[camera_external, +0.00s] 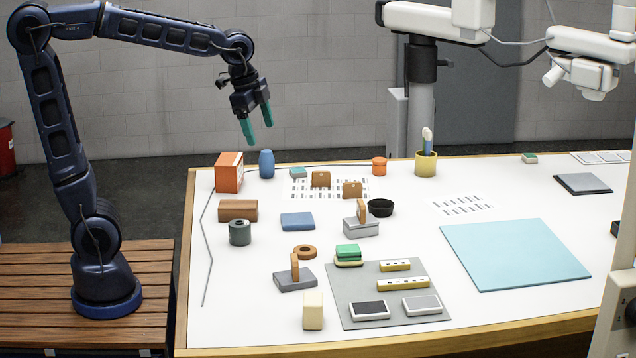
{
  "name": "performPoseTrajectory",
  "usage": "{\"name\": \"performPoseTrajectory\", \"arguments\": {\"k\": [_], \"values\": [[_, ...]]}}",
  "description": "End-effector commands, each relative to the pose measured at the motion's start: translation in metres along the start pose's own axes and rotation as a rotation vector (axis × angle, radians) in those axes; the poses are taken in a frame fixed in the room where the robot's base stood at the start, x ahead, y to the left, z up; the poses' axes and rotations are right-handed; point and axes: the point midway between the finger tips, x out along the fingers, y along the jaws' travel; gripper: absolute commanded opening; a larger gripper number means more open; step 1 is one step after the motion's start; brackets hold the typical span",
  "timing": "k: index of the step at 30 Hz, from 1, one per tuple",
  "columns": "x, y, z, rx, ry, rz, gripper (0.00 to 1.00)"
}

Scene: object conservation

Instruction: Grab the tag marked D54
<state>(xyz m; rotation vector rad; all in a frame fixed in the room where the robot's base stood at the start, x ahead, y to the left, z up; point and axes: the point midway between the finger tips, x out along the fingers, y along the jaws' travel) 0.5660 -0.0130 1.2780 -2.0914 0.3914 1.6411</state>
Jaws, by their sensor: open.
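My gripper (260,132) is open and empty, its two teal fingers pointing down. It appears high above the back left of the table. Several small brown pieces could be tags, but no marking is legible, so I cannot tell which is D54. One brown piece (320,179) and another brown piece (352,189) stand on a printed white sheet (300,194) at the back. A third brown piece (361,210) stands upright in a light grey block (361,228). A fourth brown piece (295,266) stands in a darker grey block (296,281) nearer the front.
An orange box (229,172) and a blue vase (266,164) stand at the back left. A black bowl (380,207) sits beside the light grey block. A grey mat (350,298) holds several items. A thin cable (207,250) runs along the left. The blue mat (515,254) is clear.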

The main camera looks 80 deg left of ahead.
Motion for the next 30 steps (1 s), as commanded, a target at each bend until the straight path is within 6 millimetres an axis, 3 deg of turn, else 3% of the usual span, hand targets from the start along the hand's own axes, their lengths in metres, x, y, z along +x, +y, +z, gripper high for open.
{"name": "performPoseTrajectory", "arguments": {"k": [6, 15, 23, 30], "values": [[0.024, -0.059, -0.033, 0.158, -0.042, 0.025, 0.8], [0.07, -0.141, -0.065, 0.382, -0.084, 0.073, 0.8], [0.125, -0.212, -0.08, 0.574, -0.104, 0.125, 0.8], [0.185, -0.276, -0.081, 0.749, -0.108, 0.183, 0.8]]}}
